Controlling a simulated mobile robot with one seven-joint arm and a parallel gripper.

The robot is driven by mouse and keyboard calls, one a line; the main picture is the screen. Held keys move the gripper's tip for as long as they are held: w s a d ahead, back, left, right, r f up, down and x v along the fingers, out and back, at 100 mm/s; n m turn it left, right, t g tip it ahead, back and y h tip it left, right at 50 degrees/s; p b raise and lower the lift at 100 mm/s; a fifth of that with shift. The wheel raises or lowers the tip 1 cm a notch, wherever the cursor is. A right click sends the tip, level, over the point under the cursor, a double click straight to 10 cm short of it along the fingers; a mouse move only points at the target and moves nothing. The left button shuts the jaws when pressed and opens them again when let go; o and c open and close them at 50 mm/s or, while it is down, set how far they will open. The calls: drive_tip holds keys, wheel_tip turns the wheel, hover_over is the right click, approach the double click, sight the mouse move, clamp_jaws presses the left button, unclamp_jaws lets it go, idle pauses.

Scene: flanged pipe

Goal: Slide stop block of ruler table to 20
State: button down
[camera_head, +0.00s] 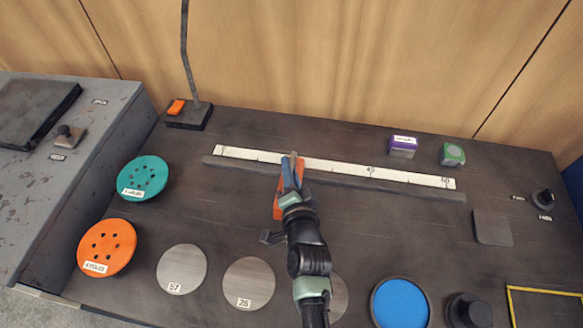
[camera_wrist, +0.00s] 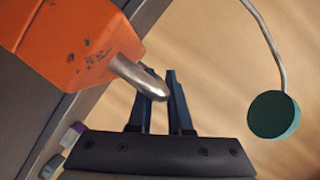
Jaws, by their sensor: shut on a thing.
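The orange stop block (camera_head: 278,204) sits across the dark rail in front of the white ruler strip (camera_head: 340,167), left of the ruler's middle. The ruler's marks 40 and 50 show to the right of the block; the mark at the block is hidden by it and my gripper. My gripper (camera_head: 290,172) is over the block. In the wrist view the block (camera_wrist: 70,40) fills the upper left, and its rounded silver pin (camera_wrist: 140,76) reaches to my gripper's dark fingers (camera_wrist: 160,92). The fingers are shut on this pin.
A purple box (camera_head: 403,147) and a green tape-like item (camera_head: 452,154) stand behind the ruler's right end. A lamp base (camera_head: 188,115) is at the back left. Teal (camera_head: 143,178), orange (camera_head: 107,247) and grey discs lie in front. The rail (camera_head: 400,185) right of the block is clear.

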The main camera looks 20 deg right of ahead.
drive_tip(key=shift+w+a, duration=0.15)
drive_tip(key=shift+a, duration=0.15)
drive_tip(key=c, duration=0.8)
unclamp_jaws()
drive_tip(key=shift+c, duration=0.2)
drive_tip(key=v, duration=1.3)
drive_tip(key=shift+p, duration=0.45)
drive_tip(key=shift+d, duration=0.1)
